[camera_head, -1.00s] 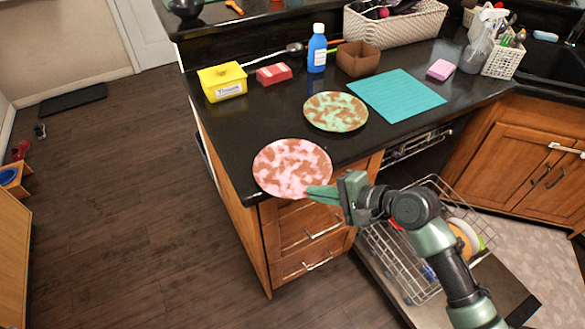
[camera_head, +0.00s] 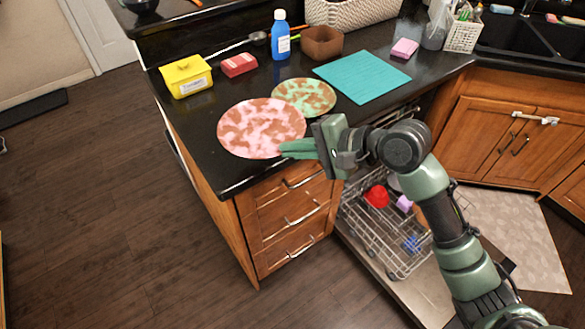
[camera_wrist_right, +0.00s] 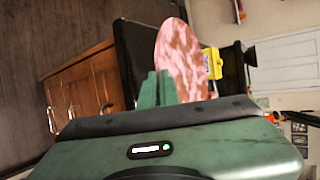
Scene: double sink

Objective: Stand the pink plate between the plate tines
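The pink plate (camera_head: 255,125), mottled pink and brown, is roughly flat at the counter's front corner. It overlaps the green-and-brown plate (camera_head: 312,92) in the head view. My right gripper (camera_head: 298,149) is closed on its near right rim; the green fingers (camera_wrist_right: 154,89) meet the plate (camera_wrist_right: 180,62) in the wrist view. Exact clearance above the counter is unclear. The dishwasher rack (camera_head: 372,245) with wire tines is pulled out below, partly hidden by my right arm. My left gripper is not in view.
The rack holds a red cup (camera_head: 377,196), a purple item (camera_head: 404,203) and a blue item (camera_head: 411,243). Drawers stand left of the rack.

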